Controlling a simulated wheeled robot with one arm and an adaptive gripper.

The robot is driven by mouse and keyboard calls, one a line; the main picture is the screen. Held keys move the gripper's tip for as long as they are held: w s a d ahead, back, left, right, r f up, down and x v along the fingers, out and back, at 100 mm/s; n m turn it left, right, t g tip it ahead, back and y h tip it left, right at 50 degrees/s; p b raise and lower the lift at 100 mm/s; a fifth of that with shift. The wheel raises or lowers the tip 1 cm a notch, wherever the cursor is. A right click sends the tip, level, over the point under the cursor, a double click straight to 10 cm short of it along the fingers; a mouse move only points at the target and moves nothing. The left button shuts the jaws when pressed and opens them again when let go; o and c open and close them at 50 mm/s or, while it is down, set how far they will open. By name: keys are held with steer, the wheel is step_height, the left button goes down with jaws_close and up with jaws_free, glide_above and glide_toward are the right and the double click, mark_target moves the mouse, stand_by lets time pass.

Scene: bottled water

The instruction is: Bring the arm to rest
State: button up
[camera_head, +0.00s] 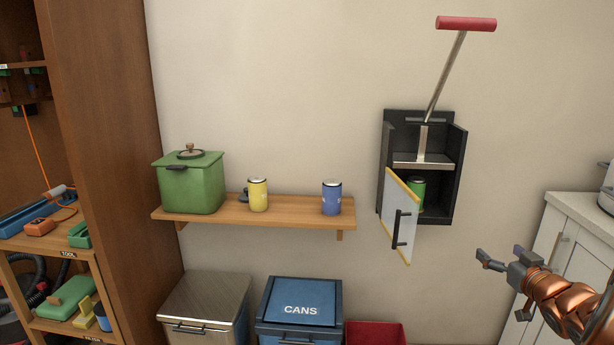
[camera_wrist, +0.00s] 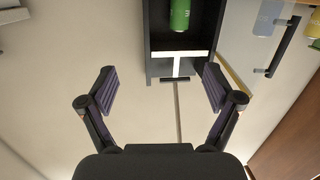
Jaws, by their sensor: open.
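My gripper (camera_head: 502,284) is at the lower right of the head view, in front of the wall and right of the can crusher (camera_head: 458,160). In the wrist view my gripper (camera_wrist: 160,88) has its two fingers spread wide, with nothing between them. The crusher is a black wall box with a raised red-handled lever (camera_head: 466,24). Its door (camera_head: 398,215) hangs open. A green can (camera_head: 418,194) stands inside, partly hidden by the door in the head view; it also shows in the wrist view (camera_wrist: 180,14).
A wooden shelf (camera_head: 265,212) holds a green pot (camera_head: 193,184), a yellow can (camera_head: 258,195) and a blue can (camera_head: 332,198). Below stand a metal-lidded bin (camera_head: 205,305), a blue CANS bin (camera_head: 300,305) and a red container (camera_head: 375,333). A white cabinet (camera_head: 575,245) is at right.

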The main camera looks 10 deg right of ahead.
steer(key=s+a+f+g, duration=0.1)
steer(key=a+f+g, duration=0.2)
steer(key=a, duration=0.2)
steer(key=s+a+f+m+g+h, duration=0.1)
steer(key=s+a+f+g, duration=0.1)
steer(key=a+g, duration=0.3)
steer(key=s+a+f+g, duration=0.1)
steer(key=a+f+g, duration=0.15)
steer(key=a, duration=0.35)
steer(key=s+a+f+n+g+y, duration=0.3)
steer(key=s+a+g, duration=0.6)
steer(key=s+a, duration=1.75)
step_height(320, 180, up, 16)
steer(key=w+t+y+p, duration=0.1)
steer(key=p, duration=1.3)
steer(key=shift+w+d+p, duration=0.25)
steer(key=shift+d+p, duration=0.05)
steer(key=shift+d, duration=0.05)
steer(key=shift+t, duration=0.25)
steer(key=shift+c, duration=0.2)
